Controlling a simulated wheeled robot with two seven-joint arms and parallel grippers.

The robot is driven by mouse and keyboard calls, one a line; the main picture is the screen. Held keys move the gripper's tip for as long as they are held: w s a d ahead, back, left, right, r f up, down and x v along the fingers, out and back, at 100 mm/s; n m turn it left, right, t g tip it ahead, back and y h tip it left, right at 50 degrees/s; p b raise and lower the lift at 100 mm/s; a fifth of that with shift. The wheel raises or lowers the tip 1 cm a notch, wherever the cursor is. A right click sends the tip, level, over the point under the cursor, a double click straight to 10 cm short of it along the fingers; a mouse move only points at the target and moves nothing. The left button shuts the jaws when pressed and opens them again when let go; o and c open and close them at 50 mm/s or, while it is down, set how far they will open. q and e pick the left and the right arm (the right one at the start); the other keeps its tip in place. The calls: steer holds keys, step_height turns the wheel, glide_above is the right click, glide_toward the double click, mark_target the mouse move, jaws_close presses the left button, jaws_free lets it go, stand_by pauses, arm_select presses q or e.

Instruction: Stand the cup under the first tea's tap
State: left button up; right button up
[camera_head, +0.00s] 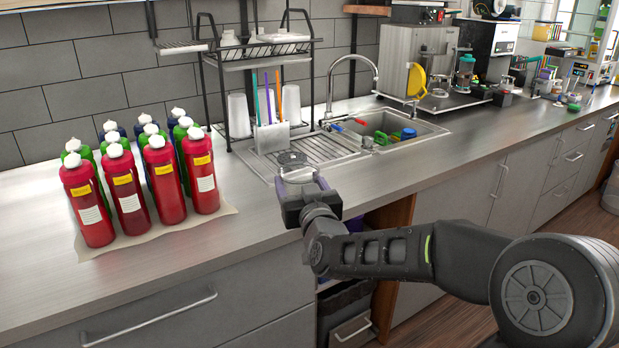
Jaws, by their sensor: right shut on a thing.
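My right gripper (302,187) is over the front part of the counter, left of the sink. It is shut on a pale, round-rimmed thing that looks like the cup (298,175). The fingers and wrist hide most of the cup, so I cannot tell its full shape or whether it is quite upright. I cannot make out a tea tap in this view. My left gripper is not in view.
Several red, green and blue bottles (130,190) stand on a paper sheet at the left. A dish rack (262,50) and a sink (400,125) with a curved faucet (352,58) are behind. Appliances line the far right counter. The counter between bottles and gripper is clear.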

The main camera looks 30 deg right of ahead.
steer(key=a+f+n+y, duration=0.2)
steer(key=a+f+y, duration=0.1)
steer(key=a+f, duration=0.4)
steer(key=a+f+n+t+y, duration=0.1)
steer(key=a+f, duration=0.5)
steer(key=a, duration=0.6)
steer(key=shift+s+f+n+y, duration=0.4)
steer(key=shift+y, duration=0.5)
